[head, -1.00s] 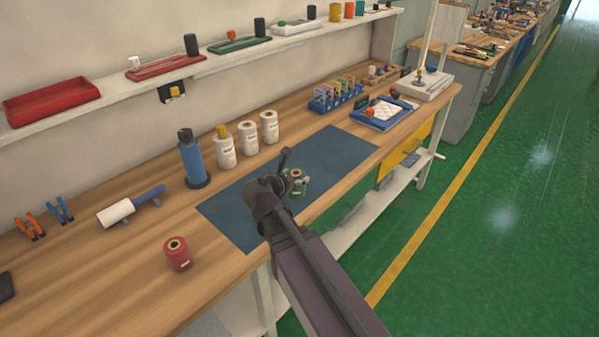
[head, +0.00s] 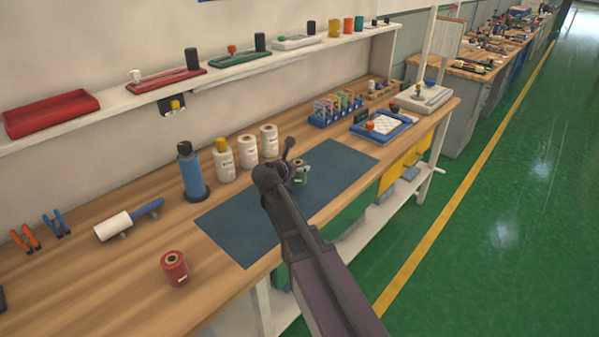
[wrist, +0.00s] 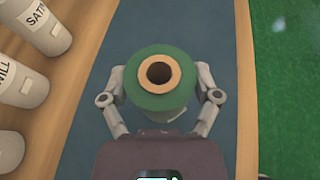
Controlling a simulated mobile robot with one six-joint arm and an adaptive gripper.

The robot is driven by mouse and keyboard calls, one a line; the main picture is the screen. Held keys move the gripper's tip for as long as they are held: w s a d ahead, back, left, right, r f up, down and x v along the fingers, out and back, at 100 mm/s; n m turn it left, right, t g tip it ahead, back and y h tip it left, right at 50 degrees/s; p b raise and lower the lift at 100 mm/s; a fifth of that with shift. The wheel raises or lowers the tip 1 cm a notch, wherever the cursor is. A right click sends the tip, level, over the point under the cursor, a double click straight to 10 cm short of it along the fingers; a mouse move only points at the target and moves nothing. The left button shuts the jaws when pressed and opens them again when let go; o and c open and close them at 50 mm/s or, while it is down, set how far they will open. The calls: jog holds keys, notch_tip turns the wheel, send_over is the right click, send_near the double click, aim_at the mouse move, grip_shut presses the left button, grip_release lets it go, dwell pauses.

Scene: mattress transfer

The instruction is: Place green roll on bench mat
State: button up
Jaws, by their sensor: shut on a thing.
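The green roll (wrist: 160,92) is between the two fingers of my gripper (wrist: 160,100) in the wrist view, its round end with a tan core facing the camera. My gripper is shut on it. In the head view the green roll (head: 304,170) is partly hidden by my wrist, and my gripper (head: 300,172) is over the far right part of the mat. The dark blue bench mat (head: 250,220) lies flat on the wooden bench, and it also shows in the wrist view (wrist: 205,35) below the roll. I cannot tell whether the roll touches the mat.
White labelled containers (head: 247,152) and a blue bottle (head: 193,170) stand behind the mat. The mat's left part is bare.

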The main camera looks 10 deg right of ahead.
jog(key=shift+w+d, duration=0.1)
jog(key=shift+w, duration=0.35)
jog(key=shift+w+d+f, duration=0.1)
jog(key=shift+w, duration=0.55)
notch_tip(320, 180, down, 4)
jog(key=b, duration=0.3)
jog(key=shift+r+b, duration=0.2)
jog(key=shift+b, duration=0.2)
jog(key=shift+f, duration=0.1)
jog(key=o, duration=1.1)
jog(key=shift+o, duration=0.2)
jog(key=shift+r, duration=0.25)
jog(key=p+v, duration=0.4)
jog(key=v, duration=0.8)
jog(key=shift+p, duration=0.35)
